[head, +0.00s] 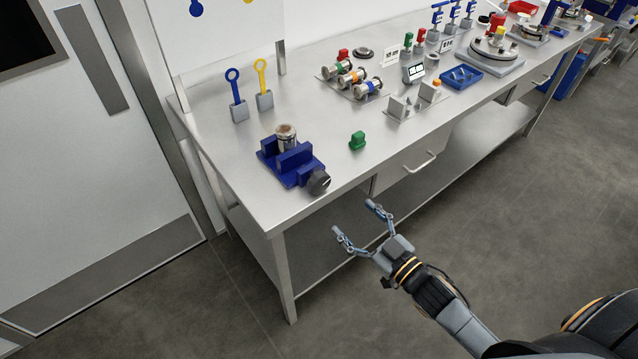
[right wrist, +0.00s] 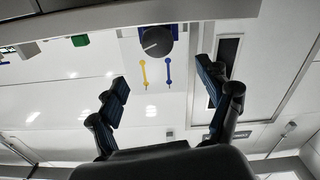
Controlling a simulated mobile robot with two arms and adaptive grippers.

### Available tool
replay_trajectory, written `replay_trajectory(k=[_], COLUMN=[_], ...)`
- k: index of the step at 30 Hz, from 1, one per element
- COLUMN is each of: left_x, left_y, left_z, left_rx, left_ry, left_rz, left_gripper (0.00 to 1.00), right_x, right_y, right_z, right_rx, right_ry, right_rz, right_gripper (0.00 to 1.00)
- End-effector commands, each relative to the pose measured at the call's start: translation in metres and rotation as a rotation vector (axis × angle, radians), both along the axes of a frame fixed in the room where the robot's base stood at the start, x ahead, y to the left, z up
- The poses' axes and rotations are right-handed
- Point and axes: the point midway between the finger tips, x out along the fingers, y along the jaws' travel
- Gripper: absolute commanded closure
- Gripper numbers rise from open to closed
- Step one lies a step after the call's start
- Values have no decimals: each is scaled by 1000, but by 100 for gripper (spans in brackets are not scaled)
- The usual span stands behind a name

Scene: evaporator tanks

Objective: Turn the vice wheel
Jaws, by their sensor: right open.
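The blue vice (head: 291,163) sits near the left front corner of the steel bench, with a metal cylinder (head: 286,136) standing at its back. Its dark round wheel (head: 318,182) faces the bench's front edge. In the right wrist view the wheel (right wrist: 157,41) shows at the top, beyond and between the fingers. My right gripper (head: 355,221) is open and empty, in front of the bench and lower in the head view than the wheel, apart from it. It also shows open in the right wrist view (right wrist: 165,90). My left gripper is not in view.
The steel bench (head: 225,150) has a drawer (head: 415,160) and a lower shelf. A green block (head: 357,141) sits right of the vice. A blue key-shaped tool (head: 236,95) and a yellow one (head: 262,85) stand behind. Floor in front is clear.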

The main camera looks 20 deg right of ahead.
Motion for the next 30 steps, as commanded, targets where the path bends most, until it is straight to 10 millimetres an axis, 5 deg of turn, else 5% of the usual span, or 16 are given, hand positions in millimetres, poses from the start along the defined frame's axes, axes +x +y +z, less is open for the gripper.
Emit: replay_trajectory(k=[7,18,30], left_x=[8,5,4], left_y=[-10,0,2], left_z=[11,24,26], left_rx=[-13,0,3], left_ry=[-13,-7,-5], left_rz=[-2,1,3], left_gripper=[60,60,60], right_x=[39,106,126], right_y=[13,39,46], right_z=[4,2,-1], right_rx=[2,1,0], right_ry=[-4,0,2], right_rz=[-1,-1,-1], right_gripper=[21,21,21])
